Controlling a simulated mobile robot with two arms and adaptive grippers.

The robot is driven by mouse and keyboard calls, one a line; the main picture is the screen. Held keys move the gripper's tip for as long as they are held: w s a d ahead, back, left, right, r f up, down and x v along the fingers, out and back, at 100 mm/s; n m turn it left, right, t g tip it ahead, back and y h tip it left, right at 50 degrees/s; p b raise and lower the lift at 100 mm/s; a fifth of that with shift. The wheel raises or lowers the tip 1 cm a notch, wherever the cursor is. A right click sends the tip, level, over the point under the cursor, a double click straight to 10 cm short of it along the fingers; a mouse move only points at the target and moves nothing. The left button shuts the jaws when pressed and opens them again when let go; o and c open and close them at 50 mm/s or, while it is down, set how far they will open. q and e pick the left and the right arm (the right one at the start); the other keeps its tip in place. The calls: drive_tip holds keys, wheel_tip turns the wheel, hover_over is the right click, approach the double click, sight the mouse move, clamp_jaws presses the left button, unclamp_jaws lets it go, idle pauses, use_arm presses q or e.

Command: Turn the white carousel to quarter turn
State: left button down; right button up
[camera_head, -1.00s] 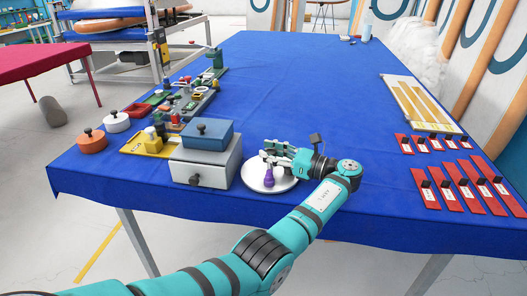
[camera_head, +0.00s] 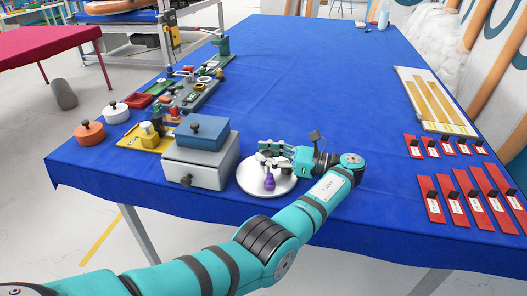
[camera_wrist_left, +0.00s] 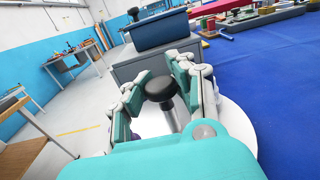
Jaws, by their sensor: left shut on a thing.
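The white carousel (camera_head: 250,185) is a round disc on the blue table, just right of the grey drawer box. A purple pawn-like piece (camera_head: 269,183) stands upright on its near part. My left gripper (camera_head: 266,158) is over the far part of the disc, coming from the right. In the left wrist view its fingers (camera_wrist_left: 160,92) are on both sides of a black round knob (camera_wrist_left: 160,88) and shut on it. The white disc (camera_wrist_left: 240,122) shows below and beside the fingers there. The knob is mostly hidden by the fingers in the head view. My right gripper is not in view.
The grey drawer box (camera_head: 200,168) with a blue lidded box (camera_head: 202,132) stands close to the left of the carousel. Orange (camera_head: 89,134) and white (camera_head: 116,113) knobbed pots stand farther left. Red labelled boards (camera_head: 473,205) lie at the right. The table's middle is clear.

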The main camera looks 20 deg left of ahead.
sight(268, 153)
use_arm(q)
drive_tip(key=shift+s+d+f, duration=0.1)
drive_tip(key=shift+d+f, duration=0.1)
drive_tip(key=shift+f, duration=0.05)
drive_tip(key=c, duration=1.5)
unclamp_jaws()
drive_tip(key=o, duration=0.5)
drive_tip(key=shift+d+r, duration=0.2)
drive_tip(key=shift+d, duration=0.05)
drive_tip(key=shift+a, duration=0.1)
drive_tip(key=shift+a, duration=0.1)
drive_tip(key=shift+r, duration=0.15)
wheel_tip(268, 153, up, 10)
drive_tip(key=shift+f, duration=0.15)
